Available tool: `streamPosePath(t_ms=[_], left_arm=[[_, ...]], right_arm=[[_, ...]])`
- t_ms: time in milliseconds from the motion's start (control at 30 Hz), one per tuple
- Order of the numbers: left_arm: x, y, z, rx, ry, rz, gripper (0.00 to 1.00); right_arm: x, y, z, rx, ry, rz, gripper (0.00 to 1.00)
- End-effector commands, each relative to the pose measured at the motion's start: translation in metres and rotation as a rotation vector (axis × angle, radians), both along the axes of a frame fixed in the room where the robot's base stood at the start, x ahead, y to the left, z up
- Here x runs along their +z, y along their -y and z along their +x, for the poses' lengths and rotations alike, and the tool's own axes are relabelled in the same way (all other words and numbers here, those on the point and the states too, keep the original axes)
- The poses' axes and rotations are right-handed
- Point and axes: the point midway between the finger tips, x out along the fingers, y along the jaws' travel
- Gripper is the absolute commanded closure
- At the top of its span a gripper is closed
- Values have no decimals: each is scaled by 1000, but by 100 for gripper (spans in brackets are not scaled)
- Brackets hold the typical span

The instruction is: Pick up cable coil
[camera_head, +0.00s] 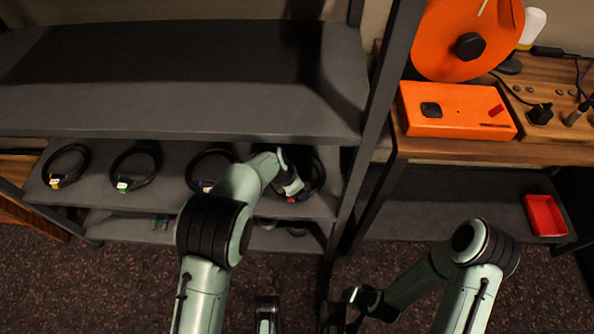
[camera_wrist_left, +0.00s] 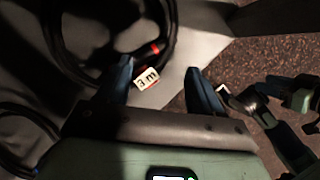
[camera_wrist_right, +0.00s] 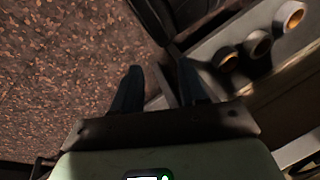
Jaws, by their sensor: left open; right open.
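Several black cable coils lie in a row on the middle shelf (camera_head: 100,190). The rightmost coil (camera_head: 320,172) is partly hidden by my left gripper (camera_head: 292,190), which is at its front edge. In the left wrist view this coil (camera_wrist_left: 168,35) carries a red band and a white "3 m" tag (camera_wrist_left: 147,79). My left gripper's open fingers (camera_wrist_left: 158,72) are either side of the tag; whether they touch the coil I cannot tell. The other coils (camera_head: 66,167), (camera_head: 136,168) and (camera_head: 211,168) lie to the left. My right gripper (camera_wrist_right: 160,68) is open and empty, low over the floor.
An upper shelf board (camera_head: 180,75) overhangs the coils. A dark upright post (camera_head: 375,110) stands right of them. A wooden desk at right holds an orange box (camera_head: 455,110) and an orange reel (camera_head: 465,35). A red tray (camera_head: 544,215) sits on the lower right shelf.

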Motion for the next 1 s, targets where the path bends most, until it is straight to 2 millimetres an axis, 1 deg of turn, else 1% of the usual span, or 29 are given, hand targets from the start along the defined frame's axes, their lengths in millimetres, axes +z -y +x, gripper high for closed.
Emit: streamPosePath(t_ms=[67, 133, 300, 367, 500, 700, 800, 967, 1000], left_arm=[[4, 8, 5, 29, -2, -20, 34], [3, 12, 8, 40, -4, -28, 34], [-13, 17, 11, 44, -6, -28, 34], [-16, 19, 12, 45, -4, -28, 34], [-31, 25, 15, 43, -5, -28, 34], [-56, 34, 21, 42, -6, -27, 34], [-60, 36, 22, 44, -3, -28, 34], [-58, 36, 22, 44, -3, -28, 34], [-58, 36, 22, 43, -3, -28, 37]], right_arm=[[-5, 2, 3, -3, 7, -4, 57], [-8, 3, 7, -7, 16, -8, 57], [-15, 8, 16, -17, 41, -21, 57], [-17, 9, 16, -20, 41, -23, 57], [-30, 13, 12, -24, 21, -28, 57], [-52, 16, -13, -27, -63, -23, 57], [-55, 17, -19, -28, -81, -22, 57], [-54, 17, -19, -28, -81, -23, 57], [-54, 17, -19, -28, -81, -22, 57]])
